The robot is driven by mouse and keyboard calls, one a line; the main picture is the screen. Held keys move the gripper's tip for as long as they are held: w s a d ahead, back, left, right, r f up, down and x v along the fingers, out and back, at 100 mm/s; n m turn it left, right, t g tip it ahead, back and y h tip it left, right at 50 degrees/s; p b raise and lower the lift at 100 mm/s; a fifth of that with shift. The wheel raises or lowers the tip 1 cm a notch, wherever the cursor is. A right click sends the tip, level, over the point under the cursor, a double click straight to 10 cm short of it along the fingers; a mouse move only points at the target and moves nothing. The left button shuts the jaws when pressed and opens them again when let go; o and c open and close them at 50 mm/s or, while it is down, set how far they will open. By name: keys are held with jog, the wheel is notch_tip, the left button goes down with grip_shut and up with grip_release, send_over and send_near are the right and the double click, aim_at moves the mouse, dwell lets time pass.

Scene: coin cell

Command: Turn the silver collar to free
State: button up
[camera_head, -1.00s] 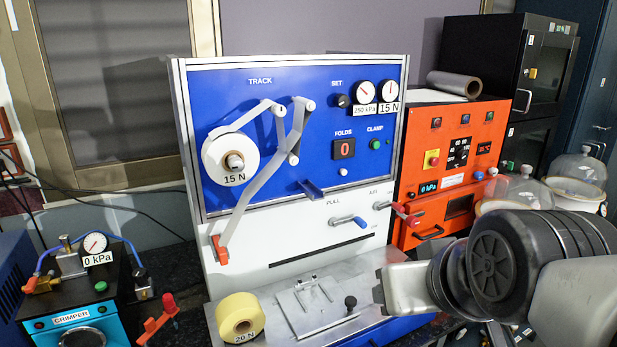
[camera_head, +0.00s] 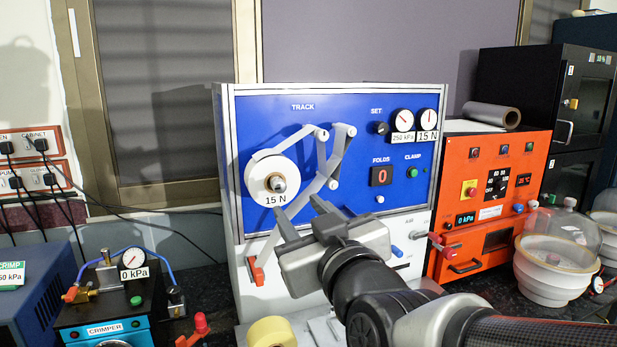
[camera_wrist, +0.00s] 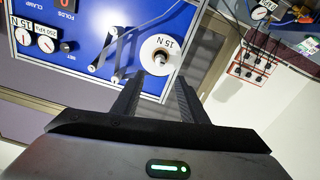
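The white reel marked 15 N (camera_head: 258,170) is mounted on the blue TRACK panel. A small silver and brown hub (camera_head: 279,183) sticks out of its middle; I take this as the silver collar. In the wrist view the reel (camera_wrist: 150,46) and its hub (camera_wrist: 161,56) show upside down, just beyond my fingertips. My gripper (camera_head: 301,214) is in front of the panel, below and right of the reel. In the wrist view my gripper (camera_wrist: 158,80) has its two fingers apart with nothing between them. The hub is clear of the fingers.
A grey strip (camera_head: 338,150) runs from the reel over rollers, close to my fingers. A red clip (camera_head: 256,270) hangs below. A yellow roll (camera_head: 271,333) sits at the front. The crimper (camera_head: 105,310) stands left, the orange unit (camera_head: 500,200) right.

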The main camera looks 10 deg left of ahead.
aim_at(280, 188)
jog(key=p+x, duration=0.1)
jog(key=x, duration=0.9)
jog(key=shift+w+a, duration=0.1)
jog(key=shift+w, duration=0.15)
jog(key=shift+f, duration=0.1)
grip_shut()
